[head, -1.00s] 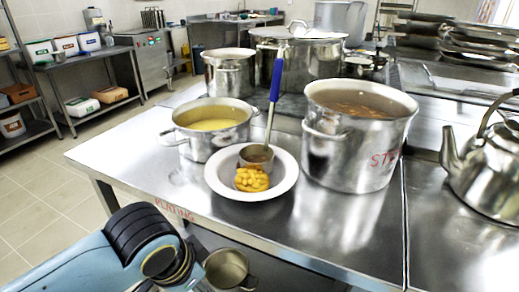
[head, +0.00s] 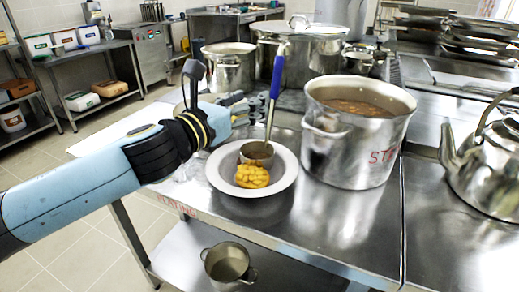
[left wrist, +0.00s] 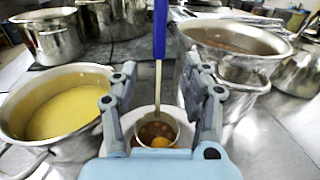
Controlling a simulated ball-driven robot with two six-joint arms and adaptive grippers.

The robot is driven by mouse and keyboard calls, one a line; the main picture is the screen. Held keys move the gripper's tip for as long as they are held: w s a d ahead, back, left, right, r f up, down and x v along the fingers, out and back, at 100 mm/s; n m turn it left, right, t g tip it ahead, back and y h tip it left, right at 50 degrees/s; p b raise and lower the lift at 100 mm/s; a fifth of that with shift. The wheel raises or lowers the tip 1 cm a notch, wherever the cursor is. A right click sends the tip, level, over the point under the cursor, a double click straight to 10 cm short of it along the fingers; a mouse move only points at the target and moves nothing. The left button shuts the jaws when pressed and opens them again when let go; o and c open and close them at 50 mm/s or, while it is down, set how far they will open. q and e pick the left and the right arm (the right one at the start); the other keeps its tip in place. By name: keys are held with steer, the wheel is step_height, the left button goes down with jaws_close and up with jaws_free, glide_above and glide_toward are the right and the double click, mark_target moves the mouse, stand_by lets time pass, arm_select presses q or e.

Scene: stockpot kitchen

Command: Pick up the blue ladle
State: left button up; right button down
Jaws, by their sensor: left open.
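The blue ladle (head: 276,82) leans upright with its metal bowl (head: 257,153) in a white plate (head: 222,177) beside a heap of yellow food (head: 252,176). In the left wrist view its blue handle (left wrist: 160,28) rises behind and between my fingers, and its bowl (left wrist: 157,130) holds brown soup. My left gripper (head: 248,105) is to the left of the ladle in the head view. In the left wrist view the open fingers (left wrist: 160,93) stand on either side of the ladle's line, touching nothing that I can see. My right gripper is not in view.
A large stockpot of soup (head: 360,140) stands right of the plate. A pot of yellow soup (left wrist: 68,104) is at left, hidden behind my arm in the head view. A kettle (head: 484,165) is at far right. A small pot (head: 228,264) sits on the lower shelf.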

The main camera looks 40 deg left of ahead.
mark_target(273, 87)
arm_select(q)
steer(key=w+p, duration=0.1)
steer(key=w, duration=0.3)
steer(key=shift+w+a+r+p, duration=0.1)
steer(key=shift+w+r+p, duration=0.1)
steer(key=shift+p, duration=0.1)
steer(key=w, duration=0.2)
steer(key=w+p, duration=0.1)
steer(key=w, duration=0.2)
steer(key=shift+a+f+p, duration=0.1)
steer(key=shift+a+p, duration=0.1)
steer(key=shift+p, duration=0.1)
steer(key=shift+w+f, duration=0.1)
steer(key=shift+w, duration=0.3)
steer(key=shift+s, duration=0.1)
steer(key=shift+c, duration=0.2)
jaws_close()
